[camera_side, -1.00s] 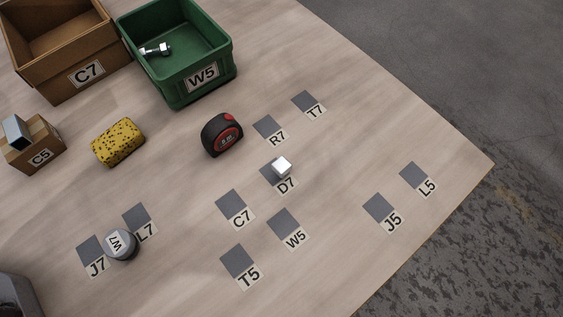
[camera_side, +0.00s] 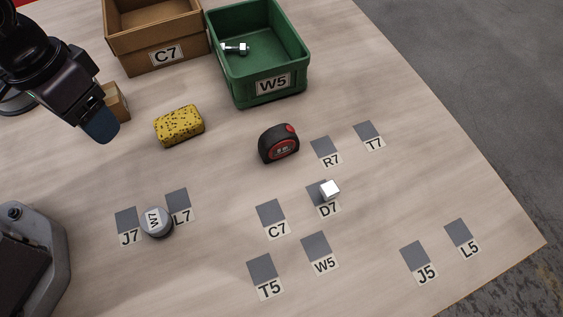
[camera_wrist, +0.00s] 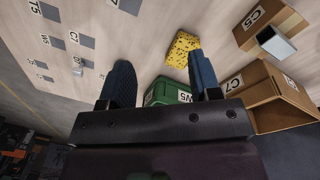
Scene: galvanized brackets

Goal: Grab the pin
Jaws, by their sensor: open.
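A silver bolt-like piece, the likeliest pin (camera_side: 236,48), lies inside the green W5 bin (camera_side: 273,98) near its left wall. It cannot be made out in the wrist view, where the bin (camera_wrist: 160,97) is partly hidden between and behind my fingers. My gripper (camera_side: 100,124) hangs at the upper left of the side view, left of the bin and the sponge. In the wrist view my gripper (camera_wrist: 161,80) has its two blue fingers wide apart, with nothing between them in its grasp.
The cardboard C7 box (camera_side: 168,57) stands left of the bin. A yellow sponge (camera_side: 180,125), a tape measure (camera_side: 279,143), a grey W7 cylinder (camera_side: 156,222) and a small metal block (camera_side: 329,188) on D7 stand apart. A C5 box (camera_wrist: 262,21) carries a metal bracket (camera_wrist: 276,42).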

